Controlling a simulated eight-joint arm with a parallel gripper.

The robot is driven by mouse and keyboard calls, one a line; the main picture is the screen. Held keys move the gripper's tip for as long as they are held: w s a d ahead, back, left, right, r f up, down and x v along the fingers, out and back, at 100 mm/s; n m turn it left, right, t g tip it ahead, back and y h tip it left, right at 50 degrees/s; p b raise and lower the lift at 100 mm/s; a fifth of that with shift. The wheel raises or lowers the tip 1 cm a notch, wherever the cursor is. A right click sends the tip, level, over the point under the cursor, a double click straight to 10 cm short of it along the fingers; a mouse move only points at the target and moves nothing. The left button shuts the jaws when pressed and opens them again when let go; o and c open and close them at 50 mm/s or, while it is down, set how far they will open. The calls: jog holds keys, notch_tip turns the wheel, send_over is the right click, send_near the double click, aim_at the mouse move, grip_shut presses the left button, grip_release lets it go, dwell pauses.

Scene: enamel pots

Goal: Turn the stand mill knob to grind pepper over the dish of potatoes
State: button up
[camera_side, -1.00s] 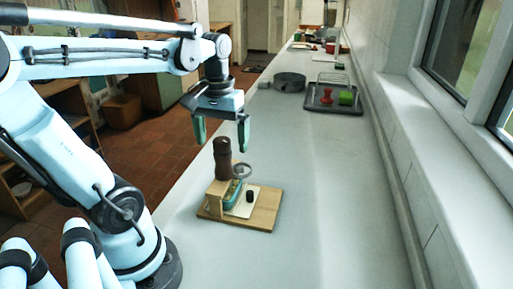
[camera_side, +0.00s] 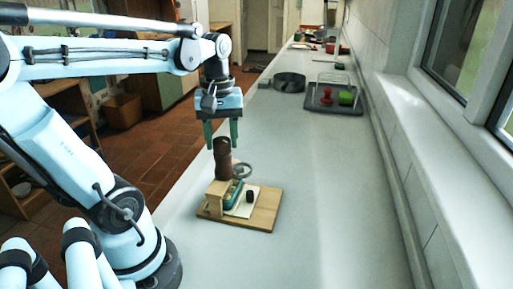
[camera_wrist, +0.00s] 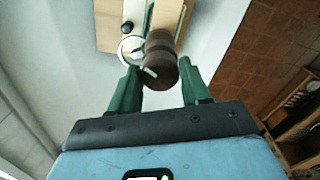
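The dark brown mill (camera_side: 222,163) stands upright in a wooden stand (camera_side: 214,196) on a wooden board (camera_side: 262,214). The teal dish (camera_side: 232,192) sits low beside the mill; its contents are too small to make out. My gripper (camera_side: 221,143) points down with its two green fingers apart, right over the mill's top. In the wrist view, the mill's round top (camera_wrist: 160,60) lies between the open fingers (camera_wrist: 160,88), with a small pale peg on it. I cannot tell whether the fingers touch the mill.
A grey ring (camera_side: 243,170) sits beside the mill, and a small black cylinder (camera_side: 250,196) stands on a white patch of the board. Farther back are a dark round pan (camera_side: 289,82) and a black tray (camera_side: 328,106) with red and green things. The counter to the right is clear.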

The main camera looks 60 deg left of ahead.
jog(key=c, duration=0.4)
jog(key=shift+c, duration=0.2)
jog(key=m, duration=0.4)
jog(key=shift+m, duration=0.4)
jog(key=m, duration=0.4)
jog(key=shift+m, duration=0.4)
jog(key=m, duration=1.1)
jog(key=o, duration=1.5)
